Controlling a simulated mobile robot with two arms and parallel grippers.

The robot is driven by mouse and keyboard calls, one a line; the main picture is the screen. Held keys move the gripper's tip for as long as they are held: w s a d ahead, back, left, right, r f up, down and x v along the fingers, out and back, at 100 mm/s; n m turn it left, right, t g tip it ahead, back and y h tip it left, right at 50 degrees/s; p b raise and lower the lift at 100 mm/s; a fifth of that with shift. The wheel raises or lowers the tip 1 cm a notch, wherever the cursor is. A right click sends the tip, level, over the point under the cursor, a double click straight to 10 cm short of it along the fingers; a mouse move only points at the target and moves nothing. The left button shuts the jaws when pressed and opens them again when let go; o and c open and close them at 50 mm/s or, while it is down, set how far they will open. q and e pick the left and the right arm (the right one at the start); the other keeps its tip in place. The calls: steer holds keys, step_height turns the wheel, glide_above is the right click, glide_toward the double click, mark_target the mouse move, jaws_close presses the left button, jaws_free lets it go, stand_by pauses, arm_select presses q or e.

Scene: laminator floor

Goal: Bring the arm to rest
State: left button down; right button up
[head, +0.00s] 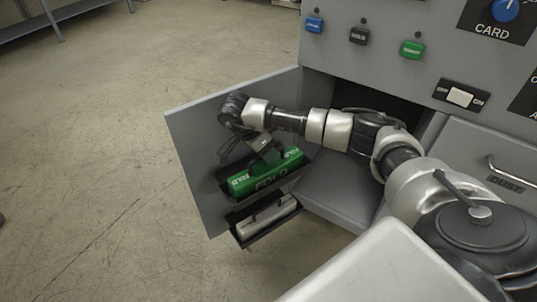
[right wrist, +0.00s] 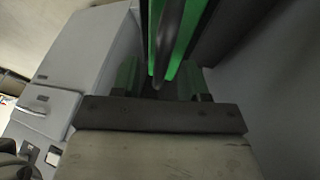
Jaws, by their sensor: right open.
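My right arm reaches across to the inside of an open grey door (head: 195,125) in the head view. My right gripper (head: 268,152) is open, at the top of a green block marked FOLD (head: 243,185). The block sits in a dark holder on the door's inner face. In the right wrist view green surfaces (right wrist: 181,40) and a dark bar (right wrist: 168,45) show just ahead of the gripper's body. I cannot tell whether the fingers touch the block. My left gripper is not in view.
A pale grey block (head: 268,218) sits in a lower holder on the door. The cabinet front has a blue button (head: 314,25), a black button (head: 358,36), a green button (head: 412,49) and a drawer marked DUST (head: 490,165).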

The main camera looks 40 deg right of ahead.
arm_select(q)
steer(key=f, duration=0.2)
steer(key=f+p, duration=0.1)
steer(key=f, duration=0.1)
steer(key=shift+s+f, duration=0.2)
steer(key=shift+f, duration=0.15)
arm_select(e)
steer(key=v, duration=0.8)
steer(key=shift+a+r, duration=0.2)
steer(key=shift+r, duration=0.15)
